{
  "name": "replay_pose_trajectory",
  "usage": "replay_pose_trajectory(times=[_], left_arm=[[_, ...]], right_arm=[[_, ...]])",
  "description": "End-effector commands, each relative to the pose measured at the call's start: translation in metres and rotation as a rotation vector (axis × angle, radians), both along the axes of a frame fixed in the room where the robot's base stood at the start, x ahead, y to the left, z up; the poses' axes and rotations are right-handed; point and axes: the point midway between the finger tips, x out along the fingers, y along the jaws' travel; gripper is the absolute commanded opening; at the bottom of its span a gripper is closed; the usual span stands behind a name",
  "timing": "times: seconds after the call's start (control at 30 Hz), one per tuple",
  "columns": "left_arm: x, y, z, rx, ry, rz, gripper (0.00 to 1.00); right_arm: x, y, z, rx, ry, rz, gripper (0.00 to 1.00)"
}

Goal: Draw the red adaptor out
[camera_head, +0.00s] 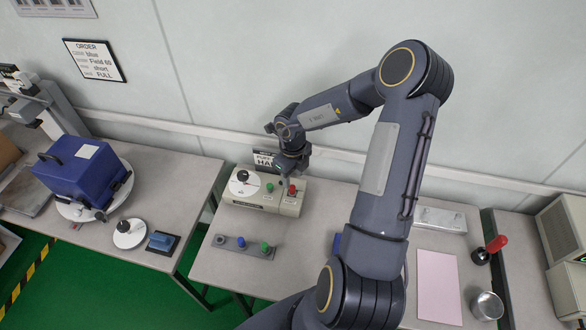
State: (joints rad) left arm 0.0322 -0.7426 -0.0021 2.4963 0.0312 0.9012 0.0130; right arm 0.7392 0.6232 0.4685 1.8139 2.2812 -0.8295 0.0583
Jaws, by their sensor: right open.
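The red adaptor (292,190) stands upright at the right end of a beige tester (250,203) on the middle table. A green adaptor (270,187) and a white dial with a black knob (244,180) are on the same tester, to its left. My right gripper (289,176) is open and points down just above and behind the red adaptor. The fingers are small and dark here, and I cannot tell whether they touch it. My left gripper is not in view.
A grey strip (245,248) with blue and green adaptors lies in front of the tester. A sign (265,159) stands behind it, partly hidden. A blue box (82,173) sits on the left table. A pink sheet (438,287) and a metal cup (487,306) lie right of my arm.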

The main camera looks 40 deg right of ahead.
Motion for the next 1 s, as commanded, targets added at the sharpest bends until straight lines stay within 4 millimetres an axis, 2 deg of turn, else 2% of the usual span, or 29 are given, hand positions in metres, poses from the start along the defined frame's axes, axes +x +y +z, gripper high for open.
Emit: replay_pose_trajectory(times=[0.2,0.4,0.77,0.83,1.0], left_arm=[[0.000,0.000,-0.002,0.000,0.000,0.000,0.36],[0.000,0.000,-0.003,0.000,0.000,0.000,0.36],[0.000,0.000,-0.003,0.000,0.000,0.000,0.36],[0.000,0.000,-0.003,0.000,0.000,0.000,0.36],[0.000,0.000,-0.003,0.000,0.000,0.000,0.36]], right_arm=[[-0.001,0.001,-0.036,0.000,0.002,0.003,0.43],[0.000,0.000,-0.058,-0.004,-0.001,0.004,0.43],[0.000,0.000,-0.065,-0.004,-0.004,0.005,0.43],[0.000,0.000,-0.065,-0.004,-0.004,0.005,0.38],[0.000,0.000,-0.065,-0.004,-0.004,0.005,0.16]])
